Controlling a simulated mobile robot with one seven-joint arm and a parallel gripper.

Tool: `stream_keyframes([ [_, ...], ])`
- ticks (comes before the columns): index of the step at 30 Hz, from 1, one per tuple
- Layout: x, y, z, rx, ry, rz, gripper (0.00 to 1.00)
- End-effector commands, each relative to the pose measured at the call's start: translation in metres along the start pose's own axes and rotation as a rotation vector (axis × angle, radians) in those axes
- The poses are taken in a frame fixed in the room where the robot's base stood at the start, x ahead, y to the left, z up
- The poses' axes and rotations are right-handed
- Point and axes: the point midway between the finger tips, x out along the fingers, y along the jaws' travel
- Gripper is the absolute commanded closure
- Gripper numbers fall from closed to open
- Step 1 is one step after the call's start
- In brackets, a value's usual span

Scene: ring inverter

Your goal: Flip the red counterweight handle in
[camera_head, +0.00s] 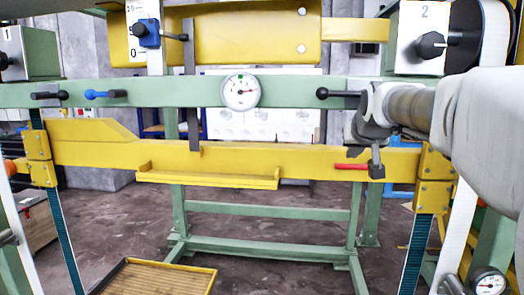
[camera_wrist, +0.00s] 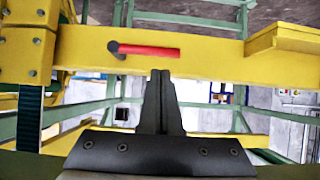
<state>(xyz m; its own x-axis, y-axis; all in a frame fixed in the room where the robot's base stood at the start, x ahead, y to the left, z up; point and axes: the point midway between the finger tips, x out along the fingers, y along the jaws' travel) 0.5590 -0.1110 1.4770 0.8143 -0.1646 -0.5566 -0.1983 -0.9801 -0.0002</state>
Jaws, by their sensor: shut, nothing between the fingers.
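The red counterweight handle (camera_head: 351,166) lies flat along the front of a yellow beam (camera_head: 220,160), near its right end. Its dark pivot end (camera_head: 376,170) is on the right, with the red grip pointing left. In the wrist view the picture is turned over, so the red handle (camera_wrist: 150,51) has its dark pivot on the left. My gripper (camera_head: 355,152) is just above the red grip in the head view. In the wrist view my gripper (camera_wrist: 161,73) has its fingers together and empty, beside the handle's red part. Whether they touch it I cannot tell.
A green rail (camera_head: 180,93) with a round gauge (camera_head: 240,91) and black knobs runs above the beam. A yellow ledge (camera_head: 207,181) juts from the beam's front. A yellow bracket (camera_head: 433,180) stands right of the handle. The space below the beam is mostly open.

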Motion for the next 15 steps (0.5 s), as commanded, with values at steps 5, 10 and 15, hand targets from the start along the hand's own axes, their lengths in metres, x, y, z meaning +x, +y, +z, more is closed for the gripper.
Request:
stream_keyframes([
  [5,0.028,0.000,-0.001,0.000,-0.001,0.000,1.00],
  [10,0.041,0.000,-0.001,0.000,0.001,0.000,1.00],
  [15,0.043,0.000,0.000,0.000,0.001,0.000,1.00],
])
